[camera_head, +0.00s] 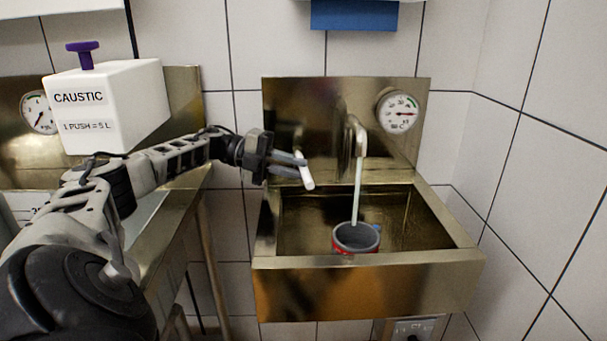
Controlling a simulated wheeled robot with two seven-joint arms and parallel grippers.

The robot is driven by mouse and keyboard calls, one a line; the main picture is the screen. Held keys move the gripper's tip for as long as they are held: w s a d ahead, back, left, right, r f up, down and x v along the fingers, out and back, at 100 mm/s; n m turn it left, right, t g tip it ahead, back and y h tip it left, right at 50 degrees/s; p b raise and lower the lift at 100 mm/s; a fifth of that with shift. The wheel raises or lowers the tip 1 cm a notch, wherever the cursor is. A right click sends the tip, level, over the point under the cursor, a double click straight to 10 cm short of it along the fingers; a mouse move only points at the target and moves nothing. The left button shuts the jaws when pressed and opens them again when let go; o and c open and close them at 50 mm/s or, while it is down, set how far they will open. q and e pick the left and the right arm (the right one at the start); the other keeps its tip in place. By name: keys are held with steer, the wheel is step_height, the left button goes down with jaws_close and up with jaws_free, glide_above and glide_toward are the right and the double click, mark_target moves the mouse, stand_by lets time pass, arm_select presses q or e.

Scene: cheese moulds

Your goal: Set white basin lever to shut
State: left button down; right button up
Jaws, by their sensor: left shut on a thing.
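The white basin lever (308,183) is a short white bar at the back left of the metal basin (370,262). It slants down toward the front. My left gripper (303,166) reaches in from the left and is shut on the lever. Its fingers hide part of the lever and its mount. Water runs in a thin stream from the spout (355,130) into a dark grey container with a red band (345,238) in the basin. My right gripper is not in view.
A round dial gauge (398,111) sits on the backsplash right of the spout. A white box marked CAUSTIC (138,100) with a purple knob (83,52) stands at the left, near another dial (37,112). A blue object (354,15) hangs on the tiled wall above.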

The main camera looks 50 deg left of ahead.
arm_select(q)
steer(key=shift+f, duration=0.1)
stand_by(0.3)
steer(key=c, duration=1.4)
jaws_free()
steer(key=shift+o, duration=0.2)
steer(key=shift+r, duration=0.2)
steer(key=s+d+r+b, duration=0.3)
steer(key=s+d+r, duration=0.6)
steer(key=r, duration=0.3)
steer(key=shift+s+d+r, duration=0.15)
steer(key=shift+d+r, duration=0.2)
steer(key=shift+d, duration=0.45)
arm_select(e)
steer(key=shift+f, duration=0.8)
